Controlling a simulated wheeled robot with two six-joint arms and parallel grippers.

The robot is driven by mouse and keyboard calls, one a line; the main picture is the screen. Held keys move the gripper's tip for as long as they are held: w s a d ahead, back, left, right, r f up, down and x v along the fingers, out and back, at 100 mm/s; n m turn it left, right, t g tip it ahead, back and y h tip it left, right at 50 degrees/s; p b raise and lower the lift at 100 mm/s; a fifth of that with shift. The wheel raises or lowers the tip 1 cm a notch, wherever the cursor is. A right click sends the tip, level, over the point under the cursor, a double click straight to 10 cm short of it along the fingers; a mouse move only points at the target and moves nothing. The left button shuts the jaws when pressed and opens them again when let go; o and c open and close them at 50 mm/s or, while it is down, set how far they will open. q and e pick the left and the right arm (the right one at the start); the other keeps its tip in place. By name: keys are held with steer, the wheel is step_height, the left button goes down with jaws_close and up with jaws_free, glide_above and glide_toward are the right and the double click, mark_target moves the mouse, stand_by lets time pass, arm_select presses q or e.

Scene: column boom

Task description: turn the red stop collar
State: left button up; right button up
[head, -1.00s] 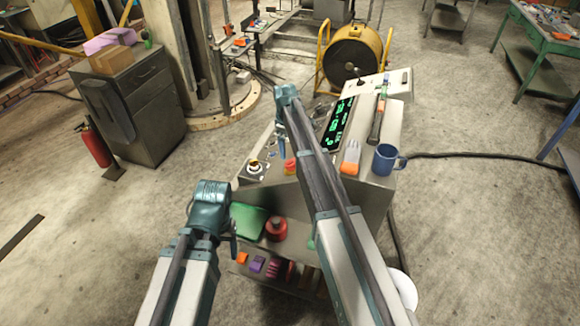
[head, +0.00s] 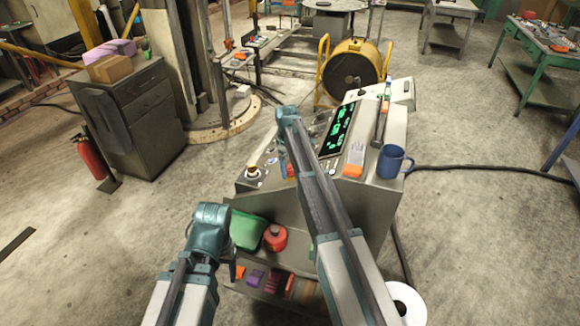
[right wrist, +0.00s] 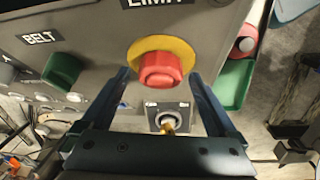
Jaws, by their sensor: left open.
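The red knob (right wrist: 160,68) on a yellow ring, which I take for the stop collar, is on the grey panel under a partly cut-off LIMIT label in the right wrist view. Its small red part (head: 291,170) shows beside my right arm in the head view. My right gripper (right wrist: 158,78) is open, with one finger on each side of the knob. I cannot tell whether the fingers touch it. My left gripper (head: 233,268) is low at the console's front left, open, its fingers mostly hidden.
A brass-coloured key switch (right wrist: 168,121) and a green button (right wrist: 62,69) are close by on the panel. A blue mug (head: 395,161) stands on the console's right side. A green container (head: 247,230) and red canister (head: 275,237) sit at its front.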

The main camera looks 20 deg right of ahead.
steer(key=c, duration=1.3)
steer(key=shift+o, duration=0.2)
steer(key=m+h, duration=0.1)
steer(key=m+t+b, duration=0.1)
steer(key=m, duration=0.1)
steer(key=shift+s+a+f+m+h, duration=0.2)
steer(key=shift+m+h, duration=0.1)
steer(key=shift+h, duration=0.1)
steer(key=m+t+h+b, duration=0.1)
steer(key=m+h+b, duration=0.1)
steer(key=m, duration=0.2)
steer(key=shift+a+m+h, duration=0.15)
steer(key=shift+m+h, duration=0.15)
steer(key=shift+m, duration=0.1)
steer(key=o, duration=1.4)
